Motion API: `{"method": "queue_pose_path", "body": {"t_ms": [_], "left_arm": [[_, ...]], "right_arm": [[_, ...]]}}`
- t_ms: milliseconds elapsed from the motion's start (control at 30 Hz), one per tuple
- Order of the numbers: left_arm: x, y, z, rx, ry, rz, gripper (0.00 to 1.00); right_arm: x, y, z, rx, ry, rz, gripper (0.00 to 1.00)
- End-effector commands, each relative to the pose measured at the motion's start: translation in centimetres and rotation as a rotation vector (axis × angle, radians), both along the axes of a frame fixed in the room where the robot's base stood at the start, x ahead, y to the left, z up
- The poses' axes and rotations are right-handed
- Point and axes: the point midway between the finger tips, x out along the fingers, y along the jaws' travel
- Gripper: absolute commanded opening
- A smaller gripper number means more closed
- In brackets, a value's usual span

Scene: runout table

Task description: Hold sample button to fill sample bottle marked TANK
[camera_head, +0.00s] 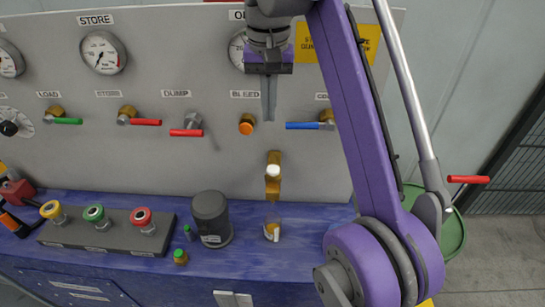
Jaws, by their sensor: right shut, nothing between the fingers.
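My right gripper (269,118) hangs in front of the panel, pointing down, with its fingers shut and empty. It is just right of an orange round knob (247,124) under the BLEED label; I cannot tell whether they touch. A brass spout (273,176) with a white part projects from the panel below the gripper. A small bottle (272,232) stands on the blue bench below the spout; its marking is not readable. Yellow (51,210), green (95,214) and red (142,217) round buttons sit on a dark box at left. Which one is the sample button is not readable. My left gripper is not in view.
Red, green and blue valve handles (302,126) project from the panel. My purple arm covers the right side. A green bin (452,235) is behind it.

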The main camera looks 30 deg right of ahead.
Motion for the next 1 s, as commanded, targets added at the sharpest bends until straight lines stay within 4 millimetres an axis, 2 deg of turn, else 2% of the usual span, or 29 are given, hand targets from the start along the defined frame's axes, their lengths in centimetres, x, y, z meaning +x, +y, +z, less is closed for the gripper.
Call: {"method": "queue_pose_path", "body": {"t_ms": [233, 633, 767, 1000], "left_arm": [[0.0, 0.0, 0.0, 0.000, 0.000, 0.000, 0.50], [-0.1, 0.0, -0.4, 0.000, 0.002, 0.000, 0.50], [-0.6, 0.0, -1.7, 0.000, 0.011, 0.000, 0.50], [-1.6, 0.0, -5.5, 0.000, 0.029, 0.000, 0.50]], "right_arm": [[-0.6, -0.4, 0.9, 0.005, 0.033, -0.039, 0.00], [-0.6, -0.4, 0.5, 0.005, 0.034, -0.039, 0.00], [-0.7, -0.4, -1.1, 0.005, 0.036, -0.039, 0.00], [-0.7, -0.4, -6.2, 0.005, 0.035, -0.038, 0.00]]}}
